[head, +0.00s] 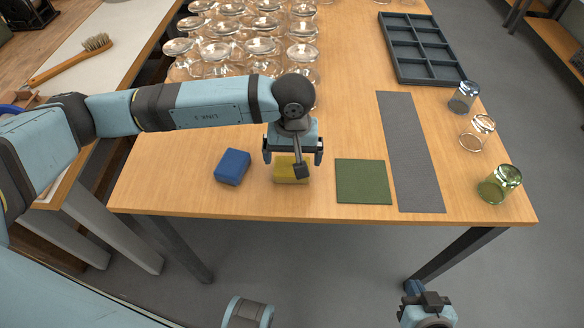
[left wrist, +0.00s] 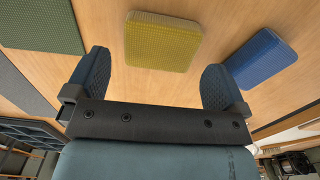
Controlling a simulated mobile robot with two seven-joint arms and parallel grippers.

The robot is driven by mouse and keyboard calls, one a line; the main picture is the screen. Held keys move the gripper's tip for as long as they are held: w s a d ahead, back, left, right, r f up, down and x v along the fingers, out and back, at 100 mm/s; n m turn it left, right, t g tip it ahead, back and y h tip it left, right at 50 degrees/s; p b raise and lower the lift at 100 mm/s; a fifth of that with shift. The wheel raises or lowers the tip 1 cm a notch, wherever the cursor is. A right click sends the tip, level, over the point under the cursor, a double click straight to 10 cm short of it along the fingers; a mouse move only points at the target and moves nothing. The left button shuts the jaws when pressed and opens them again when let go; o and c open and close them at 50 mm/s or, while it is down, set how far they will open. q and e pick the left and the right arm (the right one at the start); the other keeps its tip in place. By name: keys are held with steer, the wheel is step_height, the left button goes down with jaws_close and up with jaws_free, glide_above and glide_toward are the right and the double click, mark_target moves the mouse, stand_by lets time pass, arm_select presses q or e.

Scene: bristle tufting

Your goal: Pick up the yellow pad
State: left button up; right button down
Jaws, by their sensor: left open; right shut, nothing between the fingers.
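The yellow pad (head: 288,174) lies on the wooden table near its front edge, partly hidden by my left gripper in the head view. My left gripper (head: 293,160) is open above it, its fingers apart. In the left wrist view the yellow pad (left wrist: 160,40) lies beyond and roughly between the two open fingertips (left wrist: 155,70), not touching them. My right gripper (head: 426,300) is at the bottom right of the head view, off the front of the table, shut and empty.
A blue pad (head: 232,166) lies left of the yellow one. A green mat (head: 362,181) and a long grey mat (head: 410,150) lie to the right, with several glasses (head: 499,184) further right. Upturned glass jars (head: 262,46) crowd the back; a dark compartment tray (head: 433,72) sits back right.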

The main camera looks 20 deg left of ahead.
arm_select(q)
steer(key=f, duration=0.5)
steer(key=shift+w+a, duration=0.15)
steer(key=shift+w, duration=0.1)
steer(key=shift+r, duration=0.1)
steer(key=shift+c, duration=0.2)
steer(key=c, duration=0.6)
steer(key=shift+c, duration=0.3)
step_height(320, 180, up, 20)
steer(key=shift+p, duration=0.45)
